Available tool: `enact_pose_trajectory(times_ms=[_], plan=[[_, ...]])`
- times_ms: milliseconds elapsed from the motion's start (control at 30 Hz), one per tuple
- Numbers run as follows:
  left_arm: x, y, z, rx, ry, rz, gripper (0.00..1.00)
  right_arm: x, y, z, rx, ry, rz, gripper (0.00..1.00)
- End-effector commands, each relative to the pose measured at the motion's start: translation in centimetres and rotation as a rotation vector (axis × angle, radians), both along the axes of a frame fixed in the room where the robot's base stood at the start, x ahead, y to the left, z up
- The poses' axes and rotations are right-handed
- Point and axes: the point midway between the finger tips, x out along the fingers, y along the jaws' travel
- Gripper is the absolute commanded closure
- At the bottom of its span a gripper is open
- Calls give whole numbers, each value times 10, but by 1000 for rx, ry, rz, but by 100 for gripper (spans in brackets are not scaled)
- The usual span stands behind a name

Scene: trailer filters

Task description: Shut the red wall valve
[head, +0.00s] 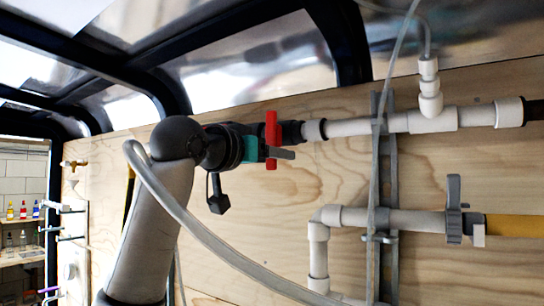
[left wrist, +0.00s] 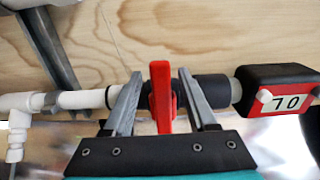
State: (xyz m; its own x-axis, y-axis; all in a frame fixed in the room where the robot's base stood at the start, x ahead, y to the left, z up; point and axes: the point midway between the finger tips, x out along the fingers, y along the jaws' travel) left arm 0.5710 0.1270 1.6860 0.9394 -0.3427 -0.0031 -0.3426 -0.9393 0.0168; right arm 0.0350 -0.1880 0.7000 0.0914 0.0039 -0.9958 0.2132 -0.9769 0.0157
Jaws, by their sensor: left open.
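The red valve handle (head: 271,128) is on the upper wall pipe, left of the white pipe section in the head view. It stands crosswise to the pipe. In the left wrist view the red handle (left wrist: 161,95) is in the middle, between the two grey fingers. My left gripper (left wrist: 160,74) is open, with one finger on each side of the handle and a visible gap on both sides. In the head view my left gripper (head: 281,153) is at the handle, partly hidden behind it. My right gripper is not in view.
A black box with a red "70" label (left wrist: 285,98) sits on the pipe right of the valve in the wrist view. A grey-handled valve (head: 454,210) is on the lower pipe. A vertical metal rail (head: 388,185) crosses both pipes. Plywood (head: 290,235) backs them.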

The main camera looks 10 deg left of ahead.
Motion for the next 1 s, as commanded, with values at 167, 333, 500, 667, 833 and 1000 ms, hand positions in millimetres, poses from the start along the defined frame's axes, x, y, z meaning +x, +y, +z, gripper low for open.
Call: enact_pose_trajectory(times_ms=[167,333,500,667,833,1000], plan=[[-2,1,1,0,-3,1,43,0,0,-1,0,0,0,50],[-18,8,0,1,-7,2,43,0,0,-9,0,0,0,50],[-54,21,-1,2,-10,4,43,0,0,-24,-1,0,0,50],[-91,34,-1,1,-9,4,43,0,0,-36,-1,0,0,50],[-122,45,-1,1,-7,3,43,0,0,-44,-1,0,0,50],[-139,51,0,1,-3,2,43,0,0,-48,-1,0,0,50]])
